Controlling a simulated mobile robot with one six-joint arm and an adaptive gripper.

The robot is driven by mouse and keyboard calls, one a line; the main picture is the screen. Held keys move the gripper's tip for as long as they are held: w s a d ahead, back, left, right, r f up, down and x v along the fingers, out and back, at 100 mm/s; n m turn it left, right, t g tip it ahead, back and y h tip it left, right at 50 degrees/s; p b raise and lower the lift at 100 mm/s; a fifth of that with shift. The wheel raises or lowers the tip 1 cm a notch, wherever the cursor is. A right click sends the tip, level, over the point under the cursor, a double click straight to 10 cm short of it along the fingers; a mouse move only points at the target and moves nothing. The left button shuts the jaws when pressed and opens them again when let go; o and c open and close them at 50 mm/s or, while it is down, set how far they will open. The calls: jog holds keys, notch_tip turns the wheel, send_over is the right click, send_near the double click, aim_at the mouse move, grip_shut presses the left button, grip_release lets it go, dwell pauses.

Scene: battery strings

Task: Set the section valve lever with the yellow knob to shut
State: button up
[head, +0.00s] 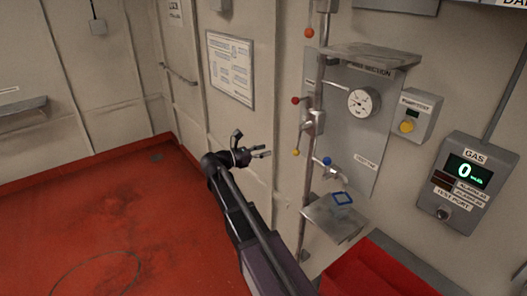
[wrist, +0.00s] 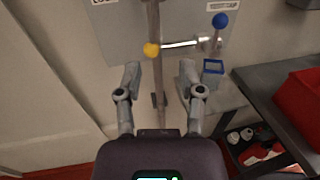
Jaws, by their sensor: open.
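The yellow knob (head: 296,152) is at the lower end of a lever below a valve body (head: 311,124) on the vertical pipe. In the wrist view the yellow knob (wrist: 151,49) appears in front of the pipe, just beyond my fingertips and between their lines. The lever's shaft is hard to make out there. My gripper (head: 266,151) is open and empty, left of the knob and apart from it in the head view. In the wrist view my gripper (wrist: 160,68) has its two fingers spread, with the pipe showing between them.
Red knobs (head: 296,101) and (head: 309,33) sit higher on the pipe. A blue-knobbed tap (head: 327,161) is right of the yellow knob, above a blue-rimmed container (head: 343,198) on a small shelf (head: 327,223). A gauge (head: 363,101) is on the panel. Open floor (head: 70,215) lies left.

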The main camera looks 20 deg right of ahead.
jog(key=shift+f, duration=0.1)
jog(key=c, duration=0.6)
jog(key=shift+s+d+f, duration=0.1)
jog(key=shift+s+f, duration=0.05)
jog(key=shift+s, duration=0.05)
grip_shut()
jog(key=s+d+f+m+g+y, duration=0.1)
jog(key=s+f+m+g+y, duration=0.1)
jog(key=s+f+m+y, duration=0.8)
jog(key=s+a+f+m+y, duration=0.7)
jog(key=s+a+f+m, duration=0.1)
jog(key=s, duration=0.5)
jog(key=shift+a+m+g+y, duration=0.35)
jog(key=shift+a+m, duration=0.25)
jog(key=shift+m, duration=0.2)
jog(key=shift+d, duration=0.1)
